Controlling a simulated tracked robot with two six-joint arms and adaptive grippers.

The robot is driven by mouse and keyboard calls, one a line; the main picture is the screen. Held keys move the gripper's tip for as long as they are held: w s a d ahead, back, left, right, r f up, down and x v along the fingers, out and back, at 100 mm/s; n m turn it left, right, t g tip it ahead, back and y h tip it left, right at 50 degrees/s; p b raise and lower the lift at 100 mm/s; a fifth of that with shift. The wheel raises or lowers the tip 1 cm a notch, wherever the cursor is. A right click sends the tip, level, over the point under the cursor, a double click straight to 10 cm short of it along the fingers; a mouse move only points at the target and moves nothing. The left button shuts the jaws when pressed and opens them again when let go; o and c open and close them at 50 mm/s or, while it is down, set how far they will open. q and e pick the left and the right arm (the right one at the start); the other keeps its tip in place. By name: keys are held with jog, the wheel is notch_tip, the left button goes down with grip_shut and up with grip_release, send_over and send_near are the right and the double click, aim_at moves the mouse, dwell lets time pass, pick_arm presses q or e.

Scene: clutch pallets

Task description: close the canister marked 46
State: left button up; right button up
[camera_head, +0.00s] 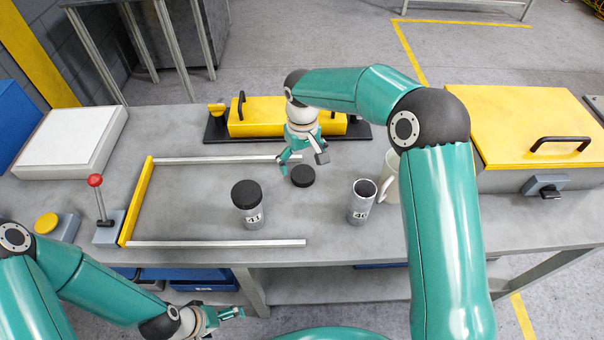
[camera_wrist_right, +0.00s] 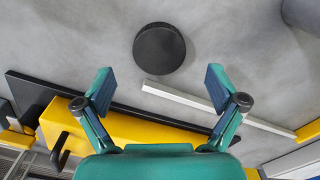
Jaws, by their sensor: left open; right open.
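The grey canister marked 46 (camera_head: 362,202) stands upright and open-topped on the table, right of centre. A loose black lid (camera_head: 302,176) lies flat on the table to its left; it also shows in the right wrist view (camera_wrist_right: 159,48). A second grey canister, marked 41 (camera_head: 252,216), stands further left with a black lid on it. My right gripper (camera_head: 304,161) is open and empty, above and just behind the loose lid. In the right wrist view its fingers (camera_wrist_right: 160,90) are spread, with the lid beyond their tips. My left gripper (camera_head: 228,314) is open and empty in front of the table's front edge.
A white mug (camera_head: 390,178) stands close right of the open canister. Metal rails (camera_head: 220,243) with a yellow bar (camera_head: 136,202) flank the left area. A yellow fixture with handles (camera_head: 270,118) is behind. A yellow-lidded box (camera_head: 520,120) is at right. A red-knobbed lever (camera_head: 96,181) is at left.

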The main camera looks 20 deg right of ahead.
aim_at(302, 172)
jog(key=shift+w+f+p, duration=0.1)
jog(key=shift+f+p, duration=0.2)
jog(key=shift+f, duration=1.7)
jog(key=c, duration=1)
